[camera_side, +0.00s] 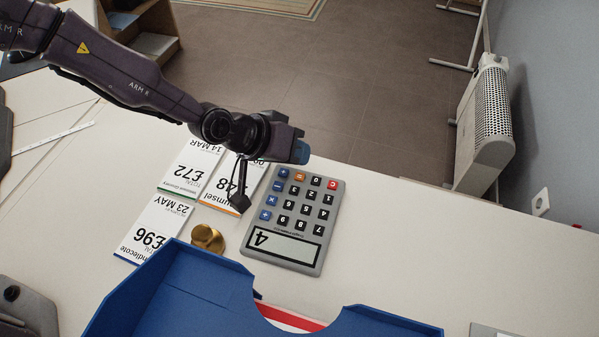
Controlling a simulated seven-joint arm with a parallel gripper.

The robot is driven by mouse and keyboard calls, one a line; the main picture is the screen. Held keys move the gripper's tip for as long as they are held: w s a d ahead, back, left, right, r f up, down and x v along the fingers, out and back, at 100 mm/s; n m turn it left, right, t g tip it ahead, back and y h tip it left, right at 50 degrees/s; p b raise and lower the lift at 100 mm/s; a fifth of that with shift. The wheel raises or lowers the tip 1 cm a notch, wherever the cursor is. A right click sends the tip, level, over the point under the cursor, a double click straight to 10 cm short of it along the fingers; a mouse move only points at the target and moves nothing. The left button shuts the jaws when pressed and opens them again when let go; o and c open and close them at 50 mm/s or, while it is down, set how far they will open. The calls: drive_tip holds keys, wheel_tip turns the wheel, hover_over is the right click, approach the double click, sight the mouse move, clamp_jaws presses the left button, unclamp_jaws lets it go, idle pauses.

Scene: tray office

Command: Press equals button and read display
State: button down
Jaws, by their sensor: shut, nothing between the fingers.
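The grey calculator (334,215) lies flat on the white table, upside down in this view. Its display (285,246) shows a dark 4. Blue keys run along the left side, and an orange key (299,176) and a red C key (332,184) are at its far end. The orange key seems to be the equals button, but its mark is too small to be sure. My gripper (238,204) is shut and empty, pointing down left of the calculator, over the receipts. I cannot tell its height. My wrist is beside the calculator's far left corner.
Several receipts (153,232) lie left of the calculator. A brass-coloured round object (208,238) stands between them and the blue tray (160,287) in front. The table right of the calculator is clear. A white heater (484,125) stands beyond the table.

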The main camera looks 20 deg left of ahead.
sight(297, 174)
drive_tip(key=shift+f, duration=0.95)
drive_tip(key=shift+f, duration=0.1)
idle(1.3)
drive_tip(key=shift+f, duration=0.3)
drive_tip(key=shift+f, duration=0.4)
idle(0.5)
drive_tip(key=shift+r, duration=0.85)
drive_tip(key=shift+r, duration=2.45)
